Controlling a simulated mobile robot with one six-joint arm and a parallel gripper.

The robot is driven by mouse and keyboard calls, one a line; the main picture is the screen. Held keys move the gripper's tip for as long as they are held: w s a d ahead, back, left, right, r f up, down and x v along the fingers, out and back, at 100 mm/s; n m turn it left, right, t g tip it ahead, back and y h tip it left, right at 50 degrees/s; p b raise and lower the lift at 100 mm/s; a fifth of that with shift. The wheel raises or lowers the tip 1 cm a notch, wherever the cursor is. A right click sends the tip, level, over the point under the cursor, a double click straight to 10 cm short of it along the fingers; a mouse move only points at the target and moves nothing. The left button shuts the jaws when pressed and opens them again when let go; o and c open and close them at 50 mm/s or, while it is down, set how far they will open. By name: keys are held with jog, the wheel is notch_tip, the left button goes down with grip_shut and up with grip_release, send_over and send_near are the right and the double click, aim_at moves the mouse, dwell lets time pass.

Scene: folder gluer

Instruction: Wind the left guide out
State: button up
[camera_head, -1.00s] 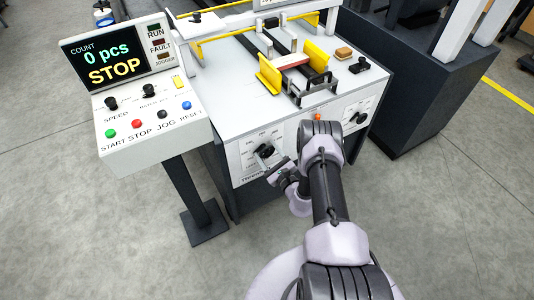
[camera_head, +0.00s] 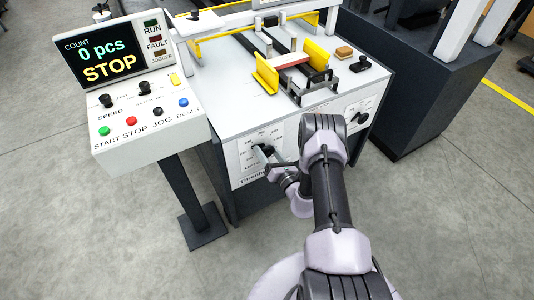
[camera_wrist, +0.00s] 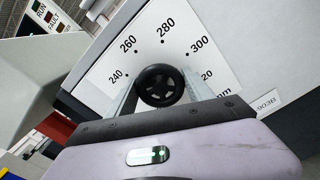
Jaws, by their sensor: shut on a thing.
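The left guide (camera_head: 266,75) is a yellow upright plate on the machine's top, left of a red-brown piece. A black round knob (camera_wrist: 162,86) sits on the front panel amid a dial marked from 240 to 300 and beyond, in mm. My gripper (camera_wrist: 160,90) is shut on this knob, one finger on each side. The knob's pointer cannot be made out.
The right yellow guide (camera_head: 318,58) stands across from the left one. A second black knob (camera_head: 361,117) is on the front panel's right. The control box (camera_head: 150,125), with its screen reading STOP and 0 pcs, stands close on the left.

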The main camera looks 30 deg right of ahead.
jog(key=m+b, duration=0.1)
jog(key=m, duration=0.6)
jog(key=shift+s+f, duration=0.1)
jog(key=shift+f, duration=0.05)
jog(key=m, duration=0.4)
jog(key=shift+b, duration=0.35)
jog(key=m, duration=0.8)
jog(key=shift+f, duration=0.1)
jog(key=m, duration=0.4)
jog(key=shift+m+b, duration=0.3)
jog(key=m, duration=0.4)
jog(key=shift+a, duration=0.1)
jog(key=shift+m, duration=1.9)
jog(key=o, duration=1.4)
jog(key=shift+c, duration=0.2)
